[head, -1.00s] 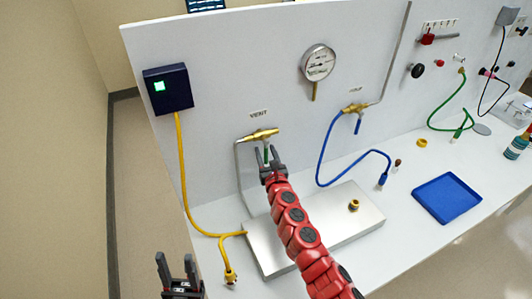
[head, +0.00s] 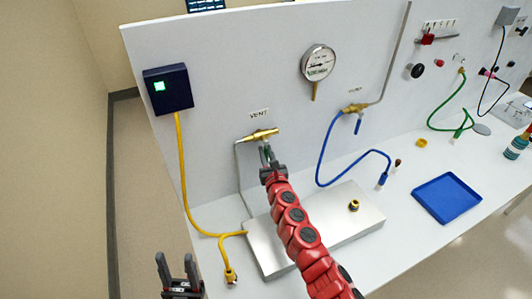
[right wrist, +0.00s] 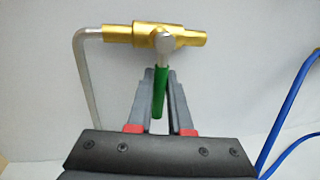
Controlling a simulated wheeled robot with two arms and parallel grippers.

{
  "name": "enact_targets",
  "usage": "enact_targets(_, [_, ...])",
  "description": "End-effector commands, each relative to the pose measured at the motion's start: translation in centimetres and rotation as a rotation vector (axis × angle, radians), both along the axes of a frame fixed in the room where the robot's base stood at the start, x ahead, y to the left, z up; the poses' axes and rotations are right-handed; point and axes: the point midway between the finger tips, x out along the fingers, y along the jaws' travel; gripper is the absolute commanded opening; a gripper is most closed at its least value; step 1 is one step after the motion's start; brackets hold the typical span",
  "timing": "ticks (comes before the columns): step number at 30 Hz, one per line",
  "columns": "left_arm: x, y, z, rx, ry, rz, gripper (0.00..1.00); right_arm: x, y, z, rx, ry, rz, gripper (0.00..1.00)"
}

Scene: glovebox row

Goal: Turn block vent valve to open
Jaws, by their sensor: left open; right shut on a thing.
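The brass vent valve (head: 262,135) sits on the white panel under the VENT label (head: 259,114), with a grey pipe going down from its left end. In the right wrist view the valve body (right wrist: 150,34) lies level and its green handle (right wrist: 160,92) hangs down from the round stem, tilted slightly. My right gripper (head: 267,155) is at the handle, its fingers shut on it from both sides; the fingers hide part of the handle in the head view. My left gripper (head: 175,262) is open and empty at the bottom left, away from the panel.
A metal plate (head: 330,226) with a brass fitting lies below my right arm. A yellow cable (head: 182,180) hangs at the left, and a second brass valve (head: 354,107) with a blue hose (head: 322,160) is to the right. A blue tray (head: 446,199) stands further right.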

Motion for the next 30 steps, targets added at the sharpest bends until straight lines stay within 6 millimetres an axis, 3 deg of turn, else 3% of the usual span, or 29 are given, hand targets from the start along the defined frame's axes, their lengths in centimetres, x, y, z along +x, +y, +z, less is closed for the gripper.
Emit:
enact_targets(23, [0.0,0.0,-0.05,0.0,0.0,0.0,0.5,-0.01,0.01,-0.05,-0.002,0.0,0.0,0.0])
enact_targets(30, [0.0,0.0,-0.89,0.0,0.0,0.0,0.5,0.08,-0.18,-0.29,-0.056,-0.022,0.001,0.0])
